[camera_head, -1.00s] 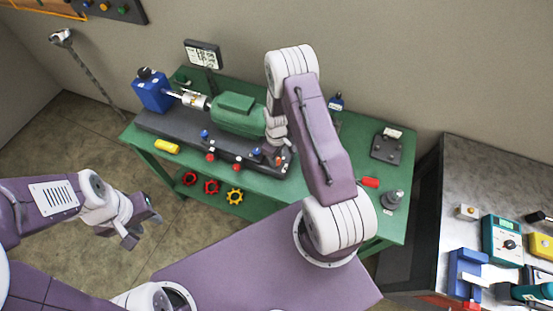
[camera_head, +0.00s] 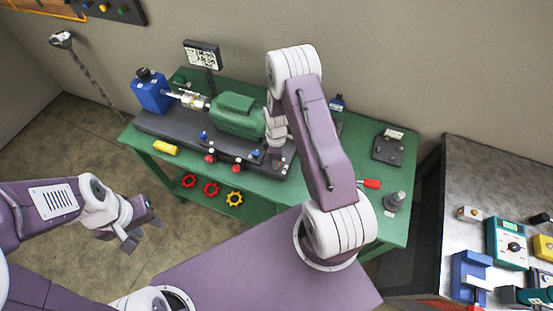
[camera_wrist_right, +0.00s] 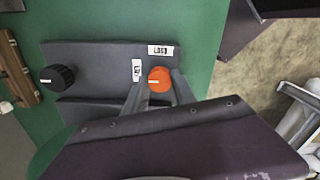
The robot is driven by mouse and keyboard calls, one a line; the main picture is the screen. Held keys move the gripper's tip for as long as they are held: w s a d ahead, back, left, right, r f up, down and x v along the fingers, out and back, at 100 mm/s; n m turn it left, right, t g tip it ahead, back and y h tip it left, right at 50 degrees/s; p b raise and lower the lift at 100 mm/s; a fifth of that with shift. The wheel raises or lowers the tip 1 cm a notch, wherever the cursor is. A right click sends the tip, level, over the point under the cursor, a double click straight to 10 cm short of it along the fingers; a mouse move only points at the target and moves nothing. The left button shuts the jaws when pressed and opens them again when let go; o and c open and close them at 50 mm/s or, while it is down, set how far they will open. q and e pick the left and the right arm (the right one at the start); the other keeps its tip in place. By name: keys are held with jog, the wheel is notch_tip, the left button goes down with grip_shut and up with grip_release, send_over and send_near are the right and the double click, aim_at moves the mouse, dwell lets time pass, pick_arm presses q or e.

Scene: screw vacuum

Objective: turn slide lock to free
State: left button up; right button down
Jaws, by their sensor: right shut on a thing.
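The slide lock is an orange knob (camera_wrist_right: 160,79) on a dark plate (camera_wrist_right: 95,55) in the right wrist view. A white label that seems to read LOCK (camera_wrist_right: 160,50) is above it, and a second small label (camera_wrist_right: 136,70) is to its left, too small to read surely. A white mark on the knob points left. My right gripper (camera_wrist_right: 160,92) has a finger on each side of the knob and is shut on it. In the head view this gripper (camera_head: 275,160) is at the right end of the dark machine base (camera_head: 170,124). My left gripper (camera_head: 143,232) is open and empty, over the floor.
The green motor-like body (camera_head: 237,115) and blue block (camera_head: 152,92) stand on the base. A black knob (camera_wrist_right: 58,77) is left of the orange one. A red-handled item (camera_head: 371,184) and grey post (camera_head: 394,201) are on the green table's right.

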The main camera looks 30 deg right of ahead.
dwell(0.3)
jog(key=c, duration=1)
grip_release()
jog(key=shift+c, duration=0.2)
jog(key=shift+r, duration=0.1)
jog(key=shift+w+r, duration=0.1)
jog(key=shift+r, duration=0.25)
notch_tip(320, 180, up, 8)
jog(key=b, duration=0.1)
jog(key=shift+b, duration=0.3)
jog(key=shift+r, duration=0.1)
